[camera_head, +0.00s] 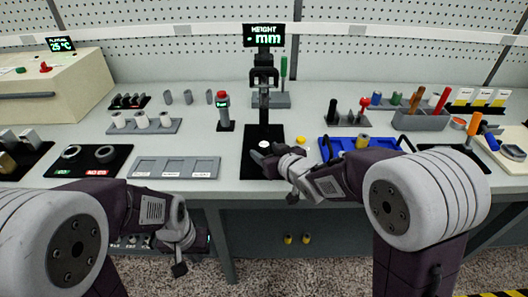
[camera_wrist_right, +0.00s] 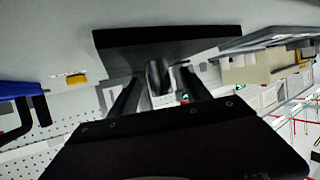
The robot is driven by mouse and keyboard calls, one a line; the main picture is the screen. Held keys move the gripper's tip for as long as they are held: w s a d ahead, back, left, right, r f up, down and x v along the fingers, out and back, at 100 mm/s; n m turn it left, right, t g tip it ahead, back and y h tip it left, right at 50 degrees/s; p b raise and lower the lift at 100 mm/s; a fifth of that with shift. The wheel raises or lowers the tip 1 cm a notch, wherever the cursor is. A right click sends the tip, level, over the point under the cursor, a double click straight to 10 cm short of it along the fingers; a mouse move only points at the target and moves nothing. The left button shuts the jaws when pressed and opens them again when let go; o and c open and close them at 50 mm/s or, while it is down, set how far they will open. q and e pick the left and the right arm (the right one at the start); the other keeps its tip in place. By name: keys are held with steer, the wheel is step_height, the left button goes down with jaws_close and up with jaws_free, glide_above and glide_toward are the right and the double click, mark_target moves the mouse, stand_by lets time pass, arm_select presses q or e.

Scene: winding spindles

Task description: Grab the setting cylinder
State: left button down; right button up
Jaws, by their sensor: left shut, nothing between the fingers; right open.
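A small light metal cylinder (camera_head: 265,145), apparently the setting cylinder, stands on the black base (camera_head: 254,170) of the height gauge, partly hidden by my right gripper. My right gripper (camera_head: 264,152) is open just above the base's front part. In the right wrist view the grey cylinder (camera_wrist_right: 154,76) shows between the two dark fingers of the right gripper (camera_wrist_right: 157,92); I cannot tell whether they touch it. My left gripper (camera_head: 180,267) is shut and empty, pointing down in front of the bench, below its edge.
The height gauge's display (camera_head: 264,36) and column rise behind the base. A blue tray (camera_head: 330,150) lies to the right, with a small yellow piece (camera_head: 301,140) beside it. A grey three-pocket tray (camera_head: 146,167) lies left. A red-topped post (camera_head: 223,110) stands behind left.

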mark_target(264, 144)
steer(key=shift+x, duration=1.15)
steer(key=shift+d, duration=0.1)
steer(key=shift+s, duration=0.1)
steer(key=c, duration=0.3)
jaws_close()
step_height(264, 144, up, 10)
steer(key=p, duration=0.4)
steer(key=shift+f, duration=0.15)
